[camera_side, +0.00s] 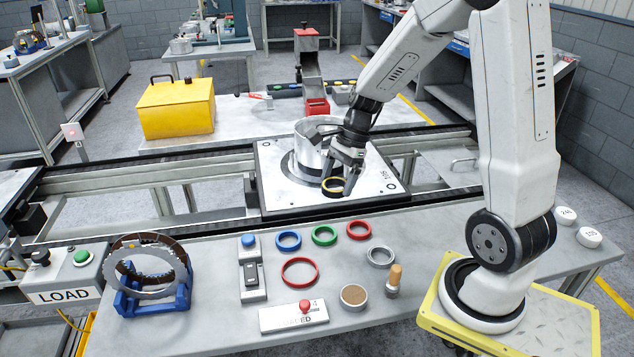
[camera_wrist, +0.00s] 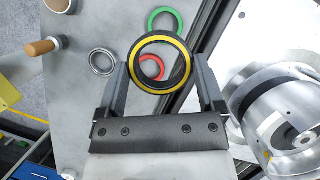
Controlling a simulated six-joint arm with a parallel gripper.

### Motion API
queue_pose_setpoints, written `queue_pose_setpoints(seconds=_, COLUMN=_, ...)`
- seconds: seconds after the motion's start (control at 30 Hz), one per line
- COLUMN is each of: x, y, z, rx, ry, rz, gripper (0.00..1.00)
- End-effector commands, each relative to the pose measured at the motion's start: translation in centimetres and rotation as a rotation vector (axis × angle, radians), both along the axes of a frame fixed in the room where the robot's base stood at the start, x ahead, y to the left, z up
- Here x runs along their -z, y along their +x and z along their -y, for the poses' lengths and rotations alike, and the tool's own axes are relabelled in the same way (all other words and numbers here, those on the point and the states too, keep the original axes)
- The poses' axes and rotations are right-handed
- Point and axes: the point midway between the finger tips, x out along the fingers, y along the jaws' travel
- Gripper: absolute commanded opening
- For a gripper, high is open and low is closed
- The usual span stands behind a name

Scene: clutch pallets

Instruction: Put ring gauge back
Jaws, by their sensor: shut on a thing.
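A black ring with a yellow band (camera_side: 334,191), apparently the ring gauge, is held in my gripper (camera_side: 344,178). In the wrist view, the fingers of my gripper (camera_wrist: 162,70) close on both sides of the ring (camera_wrist: 183,66), and its open middle shows the table below. In the side view the ring is in front of the silver housing (camera_side: 309,152) on the square pallet plate (camera_side: 283,205). It looks raised above the plate, though I cannot tell the exact gap.
On the front table lie a blue ring (camera_side: 289,233), green ring (camera_side: 324,227), small red ring (camera_side: 368,229), larger red ring (camera_side: 317,270) and steel ring (camera_side: 393,257). A wooden-handled plug (camera_side: 395,275) stands near my base. A blue stand (camera_side: 177,298) holds large discs at left.

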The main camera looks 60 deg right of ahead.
Motion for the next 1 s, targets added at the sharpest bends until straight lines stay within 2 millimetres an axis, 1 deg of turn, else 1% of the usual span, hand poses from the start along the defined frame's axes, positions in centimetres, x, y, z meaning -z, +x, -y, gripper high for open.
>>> queue_pose_setpoints(seconds=0.03, x=0.7, y=-0.6, z=-1.2, rx=-0.073, ry=0.002, rz=-0.003, gripper=0.06)
queue_pose_setpoints(seconds=0.2, x=2.6, y=-2.8, z=-4.3, rx=-0.311, ry=0.002, rz=-0.003, gripper=0.06)
queue_pose_setpoints(seconds=0.3, x=3.5, y=-4.1, z=-5.8, rx=-0.431, ry=0.002, rz=-0.002, gripper=0.06)
queue_pose_setpoints(seconds=0.4, x=4.1, y=-5.1, z=-6.8, rx=-0.520, ry=0.001, rz=-0.001, gripper=0.06)
queue_pose_setpoints(seconds=0.57, x=4.6, y=-5.9, z=-7.6, rx=-0.595, ry=0.000, rz=0.002, gripper=0.06)
queue_pose_setpoints(seconds=0.8, x=4.8, y=-6.0, z=-7.7, rx=-0.604, ry=0.000, rz=0.001, gripper=0.06)
queue_pose_setpoints(seconds=1.0, x=6.2, y=-6.0, z=-7.7, rx=-0.602, ry=0.002, rz=-0.001, gripper=0.06)
